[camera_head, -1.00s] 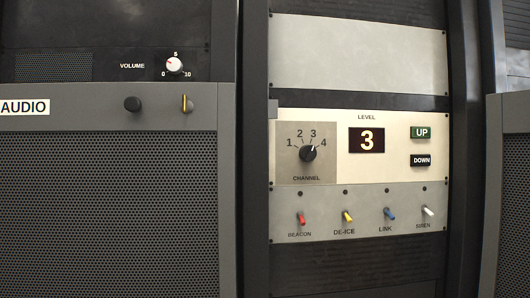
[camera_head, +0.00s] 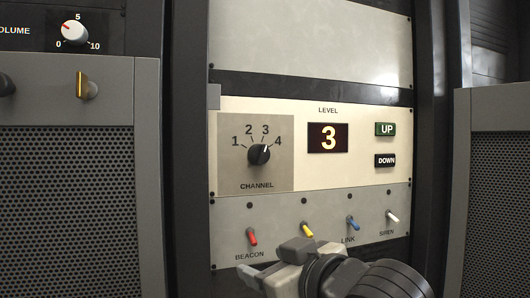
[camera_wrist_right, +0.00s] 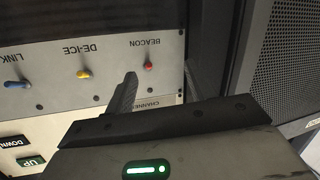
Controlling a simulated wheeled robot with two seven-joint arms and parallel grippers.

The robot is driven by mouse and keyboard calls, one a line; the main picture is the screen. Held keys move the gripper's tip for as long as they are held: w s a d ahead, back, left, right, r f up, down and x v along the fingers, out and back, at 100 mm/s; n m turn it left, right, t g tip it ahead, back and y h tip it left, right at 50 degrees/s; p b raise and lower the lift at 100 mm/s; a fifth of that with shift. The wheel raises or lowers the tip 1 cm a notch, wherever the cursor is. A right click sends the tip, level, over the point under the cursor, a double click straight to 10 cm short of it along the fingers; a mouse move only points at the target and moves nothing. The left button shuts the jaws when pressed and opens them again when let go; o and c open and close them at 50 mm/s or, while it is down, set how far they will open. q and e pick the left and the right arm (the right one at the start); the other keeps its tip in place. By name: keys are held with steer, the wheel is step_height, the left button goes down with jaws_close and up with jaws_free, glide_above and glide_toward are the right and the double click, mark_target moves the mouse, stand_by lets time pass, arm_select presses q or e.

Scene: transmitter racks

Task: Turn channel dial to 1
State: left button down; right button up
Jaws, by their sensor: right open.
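The channel dial (camera_head: 258,154) is a black round knob on a grey plate marked 1 to 4, in the head view. Its white pointer mark leans to the upper right, toward the 3 and 4 side; I cannot tell exactly which. My right gripper (camera_head: 272,262) is in front of the lower part of the switch panel, below the dial and apart from it. It is open and empty. In the right wrist view one dark finger (camera_wrist_right: 125,95) shows beside the upside-down BEACON label; the dial is hidden there behind the gripper body. My left gripper is not in view.
Below the dial are the red BEACON (camera_head: 252,237), yellow DE-ICE (camera_head: 307,230), blue LINK (camera_head: 352,222) and white SIREN (camera_head: 392,216) toggles. The level display (camera_head: 328,138) reads 3, beside the UP (camera_head: 385,129) and DOWN (camera_head: 385,161) buttons. The volume knob (camera_head: 74,32) is at the upper left.

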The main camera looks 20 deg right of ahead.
steer(key=s+d+r+t+h, duration=0.15)
steer(key=s+r, duration=0.25)
steer(key=r, duration=0.4)
steer(key=s+d+r+t+h, duration=0.15)
steer(key=s+r, duration=0.25)
steer(key=r, duration=0.4)
steer(key=p, duration=0.9)
glide_toward(264, 155)
steer(key=shift+y, duration=0.4)
steer(key=w, duration=0.9)
steer(key=shift+w+a, duration=0.25)
steer(key=shift+w, duration=0.15)
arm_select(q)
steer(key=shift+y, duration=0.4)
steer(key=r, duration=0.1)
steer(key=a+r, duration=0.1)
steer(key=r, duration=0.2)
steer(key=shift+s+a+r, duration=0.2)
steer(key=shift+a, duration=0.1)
arm_select(e)
steer(key=c, duration=1)
